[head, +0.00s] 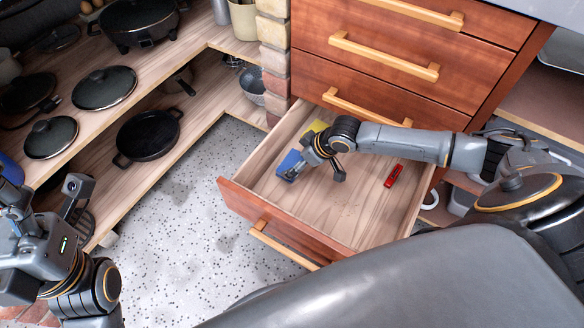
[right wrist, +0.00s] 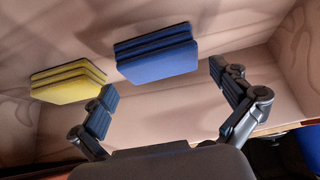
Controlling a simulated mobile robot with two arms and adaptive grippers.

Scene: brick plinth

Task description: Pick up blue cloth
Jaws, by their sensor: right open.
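The blue cloth (head: 289,163) is a folded stack near the left side of the open drawer (head: 335,205). In the right wrist view the blue cloth (right wrist: 157,55) lies just beyond the fingertips, between their lines. My right gripper (head: 312,172) reaches into the drawer beside the cloth and partly covers it. In the right wrist view its fingers (right wrist: 163,84) are spread wide with nothing between them. My left gripper (head: 76,192) is at the far left, away from the drawer; its finger gap is unclear.
A yellow folded cloth (head: 317,126) lies close by; it also shows in the right wrist view (right wrist: 68,82). A red object (head: 393,176) lies at the drawer's right. The drawer walls bound the space. Shelves with pans (head: 150,134) stand left; the speckled floor (head: 185,205) between is clear.

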